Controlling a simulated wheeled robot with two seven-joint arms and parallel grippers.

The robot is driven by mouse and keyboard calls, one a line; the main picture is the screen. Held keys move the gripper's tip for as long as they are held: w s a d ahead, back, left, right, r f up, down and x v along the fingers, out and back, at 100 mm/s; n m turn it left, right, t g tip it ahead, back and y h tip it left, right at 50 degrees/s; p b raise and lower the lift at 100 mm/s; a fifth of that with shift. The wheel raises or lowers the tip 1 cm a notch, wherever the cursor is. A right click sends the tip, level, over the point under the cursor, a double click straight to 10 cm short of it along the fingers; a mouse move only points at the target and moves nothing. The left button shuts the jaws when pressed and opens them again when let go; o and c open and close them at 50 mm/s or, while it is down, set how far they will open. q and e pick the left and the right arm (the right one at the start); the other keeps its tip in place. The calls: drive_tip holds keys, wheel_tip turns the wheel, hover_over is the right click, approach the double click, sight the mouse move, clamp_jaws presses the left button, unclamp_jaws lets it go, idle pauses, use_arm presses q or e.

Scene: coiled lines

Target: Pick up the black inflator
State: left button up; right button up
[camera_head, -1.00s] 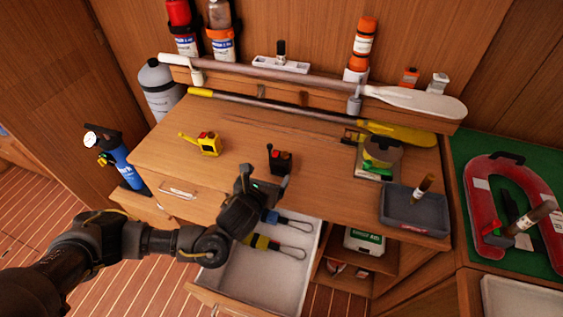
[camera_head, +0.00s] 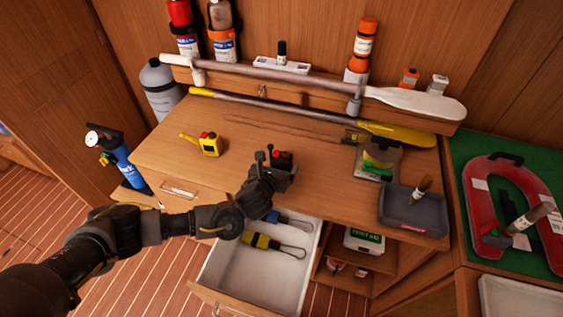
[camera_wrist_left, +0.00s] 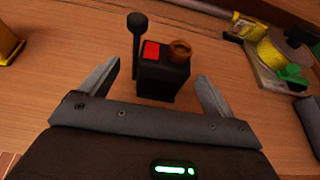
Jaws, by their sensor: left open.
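The black inflator (camera_head: 282,157) stands upright on the wooden worktop. It is a small black box with a red button, a brass-coloured cap and a black lever at one side. My left gripper (camera_head: 276,169) is open at its near side and partly hides it in the head view. In the left wrist view the inflator (camera_wrist_left: 163,80) stands ahead, between the lines of the two spread fingers. A gap shows beside each finger, and I cannot tell how far its body is between them. My right gripper is not in view.
A yellow device (camera_head: 209,146) with red parts stands to the left on the worktop (camera_head: 165,150). An open drawer (camera_head: 240,282) below holds blue and yellow coiled lines. A grey tray (camera_head: 430,222) and a stacked item (camera_head: 377,160) stand to the right. Paddles lie along the back.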

sight(278, 164)
use_arm(q)
drive_tip(key=shift+p+x, duration=0.3)
drive_tip(key=shift+x, duration=1.6)
drive_tip(key=c, duration=1.2)
wheel_tip(278, 164, up, 10)
drive_tip(key=shift+r+b, duration=0.1)
drive_tip(key=shift+b, duration=0.95)
drive_tip(key=shift+a, duration=0.1)
